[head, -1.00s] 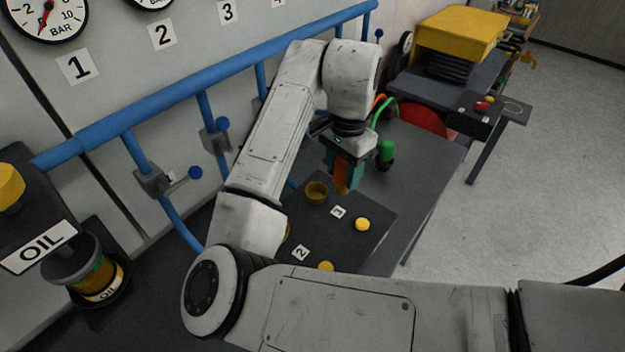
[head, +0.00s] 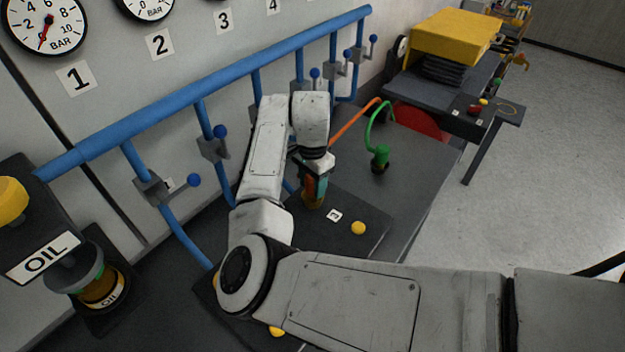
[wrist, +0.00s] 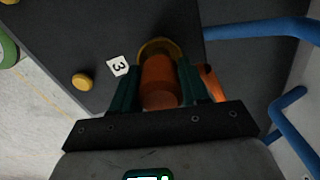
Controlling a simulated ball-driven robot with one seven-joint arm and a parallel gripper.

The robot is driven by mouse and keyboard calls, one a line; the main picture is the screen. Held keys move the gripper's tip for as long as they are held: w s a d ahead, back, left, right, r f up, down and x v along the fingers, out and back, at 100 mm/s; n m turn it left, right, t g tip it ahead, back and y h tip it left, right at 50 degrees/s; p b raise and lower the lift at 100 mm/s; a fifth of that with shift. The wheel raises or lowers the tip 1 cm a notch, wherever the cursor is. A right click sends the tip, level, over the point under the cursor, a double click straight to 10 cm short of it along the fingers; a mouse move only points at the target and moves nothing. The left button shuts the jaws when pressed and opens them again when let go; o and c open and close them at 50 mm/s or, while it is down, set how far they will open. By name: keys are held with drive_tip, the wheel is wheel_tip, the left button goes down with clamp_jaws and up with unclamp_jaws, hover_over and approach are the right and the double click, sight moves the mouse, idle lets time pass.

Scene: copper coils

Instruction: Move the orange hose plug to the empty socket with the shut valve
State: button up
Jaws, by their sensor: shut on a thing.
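My gripper (head: 317,186) is shut on the orange hose plug (head: 309,190), which stands roughly upright over a brass socket (head: 314,204) beside the label 3. In the wrist view the plug (wrist: 160,82) lies between the two dark green fingers, its far end at the socket's ring (wrist: 160,46). I cannot tell how deep it sits. The orange hose (head: 352,122) runs up and back from behind my gripper. Blue-handled valves line the pipes behind; one handle (head: 194,180) at the left sticks out sideways, while the handle near gauge 2 (head: 220,131) points up.
A green plug (head: 380,158) with a green hose stands on the bench to the right. A yellow knob (head: 358,228) lies right of the label 3 (head: 334,215). A blue rail (head: 230,85) crosses behind my arm.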

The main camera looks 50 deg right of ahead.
drive_tip(key=shift+f, duration=0.4)
drive_tip(key=o, duration=1.2)
drive_tip(key=shift+c, duration=0.2)
wheel_tip(320, 180, up, 13)
drive_tip(key=shift+f+b, duration=0.15)
drive_tip(key=shift+b, duration=0.8)
